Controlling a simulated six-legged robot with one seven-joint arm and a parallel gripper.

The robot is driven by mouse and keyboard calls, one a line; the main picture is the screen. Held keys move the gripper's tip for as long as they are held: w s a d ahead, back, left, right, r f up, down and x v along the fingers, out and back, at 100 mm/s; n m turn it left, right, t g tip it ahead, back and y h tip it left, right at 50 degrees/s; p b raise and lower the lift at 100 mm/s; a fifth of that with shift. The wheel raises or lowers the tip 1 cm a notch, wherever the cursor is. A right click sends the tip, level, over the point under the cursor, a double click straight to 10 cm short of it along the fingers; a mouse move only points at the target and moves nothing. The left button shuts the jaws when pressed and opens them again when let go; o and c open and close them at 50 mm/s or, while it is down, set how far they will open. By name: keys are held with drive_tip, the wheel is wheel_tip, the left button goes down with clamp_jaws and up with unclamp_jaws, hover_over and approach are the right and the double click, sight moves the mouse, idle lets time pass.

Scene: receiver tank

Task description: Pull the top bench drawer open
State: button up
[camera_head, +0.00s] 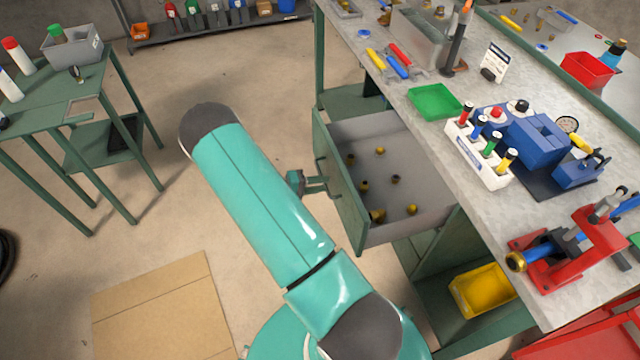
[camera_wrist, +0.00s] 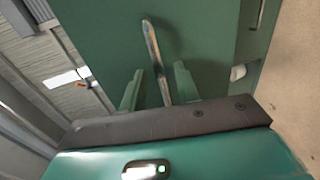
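The top bench drawer (camera_head: 385,223) stands well out from under the green bench, with several small brass fittings inside. Its green front (camera_head: 340,185) faces left in the head view and fills much of the wrist view (camera_wrist: 195,45). The metal bar handle (camera_wrist: 152,45) on that front runs down between my gripper's two green fingers in the wrist view (camera_wrist: 158,82). The fingers stand apart, with a visible gap on each side of the bar. In the head view my gripper (camera_head: 316,184) is at the drawer front, mostly hidden behind my arm.
The bench top (camera_head: 400,95) holds a green tray (camera_head: 435,102), a screwdriver rack (camera_head: 478,155) and a red vise (camera_head: 570,260). A yellow bin (camera_head: 482,290) sits on the shelf below. Cardboard (camera_head: 160,305) lies on the floor; a green table (camera_head: 75,90) stands left. Floor between is clear.

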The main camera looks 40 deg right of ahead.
drive_tip(key=v, duration=1.3)
drive_tip(key=shift+a, duration=0.2)
drive_tip(key=shift+w, duration=0.15)
drive_tip(key=s+a+r+n+t+y, duration=0.15)
drive_tip(key=a+r+y, duration=0.25)
drive_tip(key=r, duration=0.7)
drive_tip(key=s+a+r+m+t+y, duration=0.1)
drive_tip(key=s+a+r+t+y, duration=0.2)
drive_tip(key=r, duration=0.7)
drive_tip(key=s+a+r+n+t+y, duration=0.5)
drive_tip(key=s+a+r+t, duration=0.3)
drive_tip(key=s+a+r, duration=0.3)
wheel_tip(320, 180, up, 4)
drive_tip(key=s+y, duration=0.1)
drive_tip(key=s, duration=0.1)
drive_tip(key=shift+s+y, duration=0.25)
drive_tip(key=shift+y, duration=0.15)
